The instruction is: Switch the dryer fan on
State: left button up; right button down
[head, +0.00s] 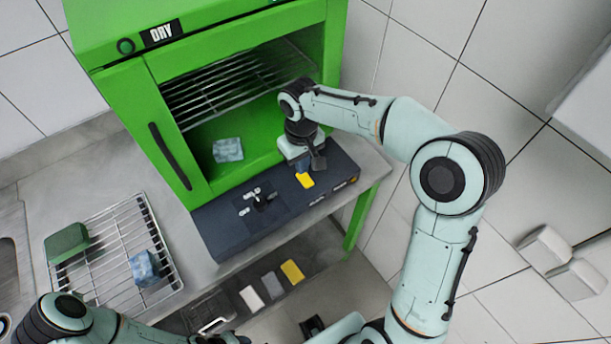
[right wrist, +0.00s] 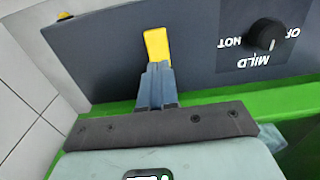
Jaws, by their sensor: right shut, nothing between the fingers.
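The green dryer (head: 115,95) has a "DRY" label and a dark blue control panel (head: 225,238) along its lower front. A yellow switch paddle (head: 305,180) is near the panel's right part; it also shows in the right wrist view (right wrist: 157,47). My right gripper (head: 303,168) is over the panel beside this paddle. In the right wrist view its shut, empty fingers (right wrist: 158,72) reach the paddle's near end; I cannot tell whether they touch. A black knob (right wrist: 265,35) with OFF, HOT and MILD marks is to the paddle's right there. My left gripper is not in view.
Inside the dryer are a wire rack (head: 235,80) and a blue-white cloth (head: 228,150). A lower shelf holds a yellow piece (head: 292,272) and others.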

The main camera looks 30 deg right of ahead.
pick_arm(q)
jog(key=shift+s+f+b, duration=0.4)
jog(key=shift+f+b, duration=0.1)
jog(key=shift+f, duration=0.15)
pick_arm(e)
jog(key=shift+f, duration=1.05)
jog(key=shift+r+p, duration=0.9)
jog(key=shift+r, duration=0.6)
jog(key=shift+r+p, duration=1.1)
jog(key=shift+r, duration=1)
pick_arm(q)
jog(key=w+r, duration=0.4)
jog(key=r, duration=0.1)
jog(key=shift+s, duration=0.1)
